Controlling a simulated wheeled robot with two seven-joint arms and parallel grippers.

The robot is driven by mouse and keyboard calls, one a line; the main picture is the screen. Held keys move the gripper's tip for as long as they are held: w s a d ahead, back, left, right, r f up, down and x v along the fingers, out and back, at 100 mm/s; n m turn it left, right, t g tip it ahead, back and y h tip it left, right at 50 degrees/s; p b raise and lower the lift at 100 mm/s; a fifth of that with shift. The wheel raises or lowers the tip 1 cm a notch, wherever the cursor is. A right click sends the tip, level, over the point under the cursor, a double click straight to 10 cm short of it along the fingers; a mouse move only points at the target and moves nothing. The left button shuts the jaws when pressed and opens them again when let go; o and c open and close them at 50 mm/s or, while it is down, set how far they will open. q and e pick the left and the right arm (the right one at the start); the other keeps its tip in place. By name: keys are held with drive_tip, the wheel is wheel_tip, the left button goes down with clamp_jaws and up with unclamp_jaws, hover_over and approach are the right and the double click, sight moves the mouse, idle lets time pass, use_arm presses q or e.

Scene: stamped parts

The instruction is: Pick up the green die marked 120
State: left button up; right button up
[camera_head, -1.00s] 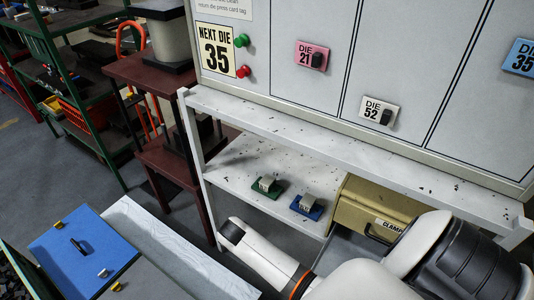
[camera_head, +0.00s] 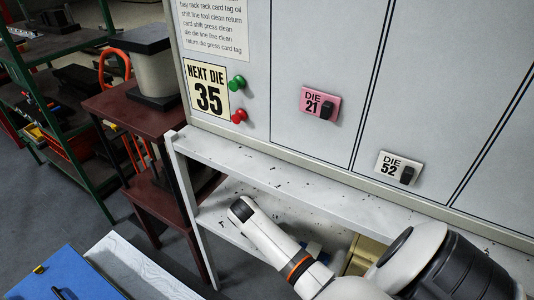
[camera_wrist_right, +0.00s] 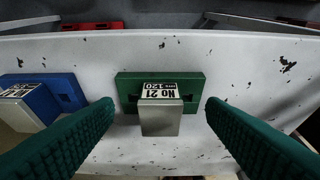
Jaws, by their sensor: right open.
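The green die (camera_wrist_right: 190,84) lies on the white, chipped lower shelf, in the middle of the right wrist view. It has a green base, a grey metal block (camera_wrist_right: 160,120) and a white label that seems to read "No 21" and "120". My right gripper (camera_wrist_right: 159,106) is open, with one green finger on each side of the die and clear gaps between; nothing is held. In the head view my right arm hides the green die. My left gripper is in neither view.
A blue die (camera_wrist_right: 62,90) lies just left of the green one, close to my left-hand finger. A red object (camera_wrist_right: 92,26) shows beyond the shelf edge. The white upper shelf (camera_head: 290,185) and the panel with die tags stand above.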

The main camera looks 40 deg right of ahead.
drive_tip(key=d, duration=0.3)
drive_tip(key=shift+w, duration=0.4)
drive_tip(key=x, duration=0.4)
drive_tip(key=shift+w+f, duration=0.1)
drive_tip(key=shift+f, duration=0.3)
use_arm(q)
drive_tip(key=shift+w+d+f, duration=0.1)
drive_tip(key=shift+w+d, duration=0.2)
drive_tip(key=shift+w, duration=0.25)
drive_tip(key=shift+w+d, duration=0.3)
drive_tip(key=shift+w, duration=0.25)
use_arm(e)
clamp_jaws()
drive_tip(key=shift+w, duration=0.1)
